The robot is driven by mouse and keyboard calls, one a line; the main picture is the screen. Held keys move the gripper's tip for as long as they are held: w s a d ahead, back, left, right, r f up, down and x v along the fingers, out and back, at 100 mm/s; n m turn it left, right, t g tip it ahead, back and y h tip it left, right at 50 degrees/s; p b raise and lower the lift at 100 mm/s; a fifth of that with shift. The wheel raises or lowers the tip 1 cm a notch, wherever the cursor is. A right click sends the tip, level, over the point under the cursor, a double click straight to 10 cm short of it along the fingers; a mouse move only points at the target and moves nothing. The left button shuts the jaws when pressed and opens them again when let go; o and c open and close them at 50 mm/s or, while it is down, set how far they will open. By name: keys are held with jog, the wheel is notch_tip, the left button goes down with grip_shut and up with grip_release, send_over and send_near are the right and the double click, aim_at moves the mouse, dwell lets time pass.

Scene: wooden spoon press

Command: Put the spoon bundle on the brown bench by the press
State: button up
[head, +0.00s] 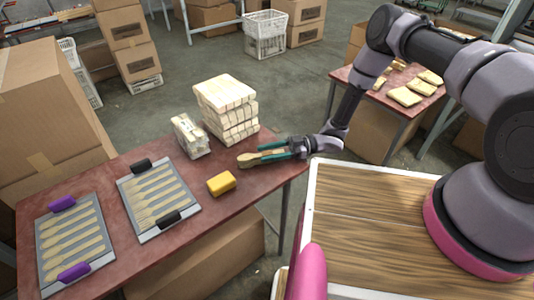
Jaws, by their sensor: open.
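A pale wooden spoon bundle (247,160) lies near the right end of the reddish-brown bench (95,178). My gripper (265,153), with teal fingers, is open and low over that bench, reaching in from the right. Its fingertips are at the bundle, with part of the bundle showing between them. Whether they touch it I cannot tell. A second reddish-brown table (351,75) stands at the back right, with several pale bundles (405,96) on it. No press can be clearly made out, so I cannot tell which table is beside it.
Stacked pale bundles (226,105) and a smaller wrapped stack (189,136) stand behind my gripper. A yellow block (221,183) lies in front. Two trays of spoons, with purple clamps (62,203) and black clamps (141,165), fill the left. Cardboard boxes (45,110) stand behind.

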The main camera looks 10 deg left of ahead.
jog(key=v, duration=1.1)
jog(key=shift+d, duration=0.35)
jog(key=w+d+r+m+t+h, duration=0.1)
jog(key=w+r+m+t+h, duration=0.15)
jog(key=w+r+t, duration=0.6)
jog(key=w+d+r+m+t+h, duration=0.1)
jog(key=w+r+m+t, duration=0.15)
jog(key=w+r, duration=0.7)
jog(key=w+d+r+m+t+h, duration=0.6)
jog(key=w+d+r, duration=0.55)
jog(key=r, duration=0.35)
jog(key=s+d+r+m+t+h, duration=0.1)
jog(key=s+d+r+m+h, duration=0.15)
jog(key=d+r, duration=0.3)
jog(key=s+d+r+m+t+h, duration=0.1)
jog(key=s+d+r+m+h, duration=0.2)
jog(key=r, duration=0.4)
jog(key=s+d+r+m+g+h, duration=0.1)
jog(key=s+d+r+m, duration=0.5)
jog(key=s, duration=0.5)
jog(key=s+r+m+g+y, duration=0.2)
jog(key=s+m, duration=0.3)
jog(key=s, duration=1.9)
jog(key=shift+a+r+g, duration=0.35)
jog(key=shift+a+g, duration=0.05)
